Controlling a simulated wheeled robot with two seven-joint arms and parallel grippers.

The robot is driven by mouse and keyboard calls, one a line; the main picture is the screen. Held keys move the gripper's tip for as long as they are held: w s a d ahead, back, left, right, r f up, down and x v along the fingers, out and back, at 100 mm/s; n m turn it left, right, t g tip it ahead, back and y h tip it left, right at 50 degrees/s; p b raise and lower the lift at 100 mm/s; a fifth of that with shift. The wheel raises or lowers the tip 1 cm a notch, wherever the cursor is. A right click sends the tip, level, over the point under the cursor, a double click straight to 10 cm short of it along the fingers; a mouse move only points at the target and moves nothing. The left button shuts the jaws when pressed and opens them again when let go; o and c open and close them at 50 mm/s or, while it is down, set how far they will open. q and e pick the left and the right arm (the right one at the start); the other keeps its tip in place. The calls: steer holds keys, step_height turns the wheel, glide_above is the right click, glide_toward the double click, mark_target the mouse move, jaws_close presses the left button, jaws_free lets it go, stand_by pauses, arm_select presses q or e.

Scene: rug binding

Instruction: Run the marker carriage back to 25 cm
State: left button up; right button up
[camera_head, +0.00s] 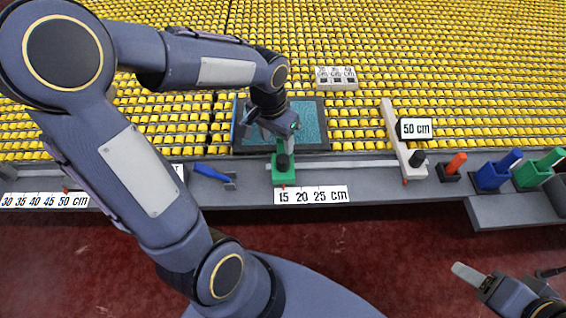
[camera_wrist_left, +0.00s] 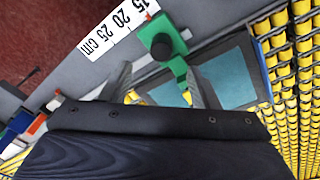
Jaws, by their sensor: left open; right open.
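The green carriage (camera_head: 285,177) with a black knob (camera_head: 284,162) sits on the pale rail, its small red pointer near the 15 of the "15 20 25 cm" scale (camera_head: 312,195). My left gripper (camera_head: 282,138) is open over the carriage's far part, just behind the knob. In the left wrist view, the green carriage (camera_wrist_left: 178,68) and knob (camera_wrist_left: 160,46) show just beyond the two spread fingertips (camera_wrist_left: 158,82), with nothing held. My right gripper (camera_head: 474,277) is open and empty at the lower right, away from the bench.
A teal panel in a dark frame (camera_head: 312,122) lies behind the carriage. A white slide with a 50 cm sign (camera_head: 415,129) stands at right. A blue-handled tool (camera_head: 212,174) lies left of the carriage. Orange, blue and green holders (camera_head: 492,178) stand far right. My left arm hides part of the bench.

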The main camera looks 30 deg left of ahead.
mark_target(284, 158)
arm_select(q)
steer(key=shift+m+g+y, duration=0.4)
steer(key=shift+g, duration=0.1)
steer(key=f, duration=0.1)
steer(key=w+f, duration=0.2)
steer(key=shift+d+f, duration=0.2)
steer(key=shift+d, duration=0.1)
step_height(284, 158, down, 8)
steer(key=shift+r, duration=0.1)
jaws_close()
steer(key=shift+w, duration=0.15)
